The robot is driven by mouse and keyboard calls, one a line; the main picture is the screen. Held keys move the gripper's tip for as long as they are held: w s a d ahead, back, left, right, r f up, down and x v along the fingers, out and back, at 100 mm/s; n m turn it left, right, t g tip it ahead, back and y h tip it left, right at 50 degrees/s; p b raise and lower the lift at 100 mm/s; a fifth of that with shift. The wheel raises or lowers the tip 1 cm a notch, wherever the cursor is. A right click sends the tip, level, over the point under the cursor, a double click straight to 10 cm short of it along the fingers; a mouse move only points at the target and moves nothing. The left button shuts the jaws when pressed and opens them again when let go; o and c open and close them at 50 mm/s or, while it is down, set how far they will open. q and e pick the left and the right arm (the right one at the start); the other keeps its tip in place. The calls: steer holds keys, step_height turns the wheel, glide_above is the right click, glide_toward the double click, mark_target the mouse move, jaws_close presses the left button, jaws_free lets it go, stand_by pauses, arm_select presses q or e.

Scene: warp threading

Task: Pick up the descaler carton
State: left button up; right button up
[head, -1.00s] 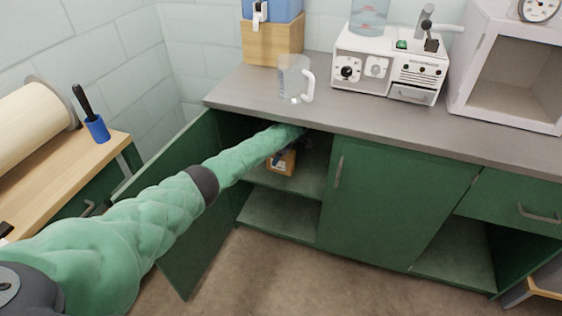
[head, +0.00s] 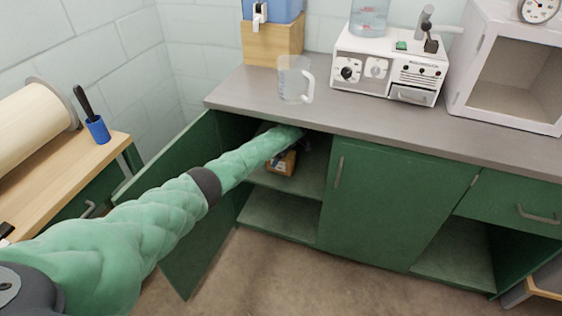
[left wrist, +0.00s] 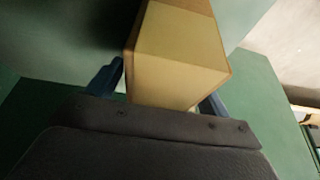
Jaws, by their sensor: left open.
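The descaler carton (head: 282,163) is a small orange-brown box on the upper shelf inside the open cabinet, partly hidden by my left arm and the counter. In the left wrist view the carton (left wrist: 180,55) fills the upper middle, its yellowish faces close to the camera. My left gripper (left wrist: 162,90) is open, with one blue finger on each side of the carton. I cannot tell whether the fingers touch it. In the head view the left gripper is mostly hidden under the counter edge. My right gripper is in neither view.
The green cabinet door (head: 185,205) stands open at the left of my arm. The grey countertop (head: 240,92) overhangs the shelf and carries a clear jug (head: 294,80) and a white machine (head: 388,68). The lower shelf (head: 277,215) looks empty.

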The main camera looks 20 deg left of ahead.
arm_select(q)
steer(key=c, duration=1.3)
steer(key=shift+o, duration=0.2)
steer(key=shift+r, duration=0.15)
